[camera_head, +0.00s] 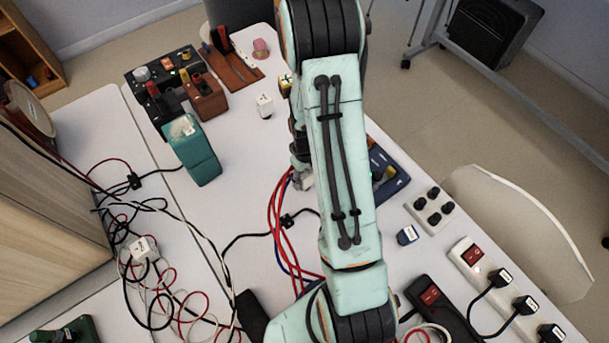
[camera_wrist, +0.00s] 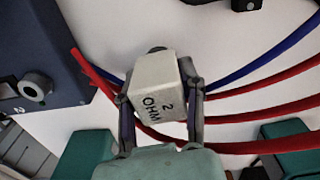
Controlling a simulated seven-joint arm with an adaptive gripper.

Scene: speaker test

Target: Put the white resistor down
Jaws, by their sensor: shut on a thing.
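The white resistor (camera_wrist: 158,85) is a block marked "2 OHM", with a dark terminal at its far end. In the wrist view my gripper (camera_wrist: 160,97) is shut on it, one finger along each side. Red and blue cables pass close beside and under it; I cannot tell whether it touches the table. In the head view my gripper (camera_head: 301,174) is mostly hidden behind my arm, and the resistor cannot be made out clearly there.
A dark blue box (camera_wrist: 40,50) with a grey knob is left of the gripper in the wrist view. A teal box (camera_head: 193,152), a white block (camera_head: 265,106) and power strips (camera_head: 490,275) stand on the white table (camera_head: 240,195). Loose cables (camera_head: 160,290) cover the lower left.

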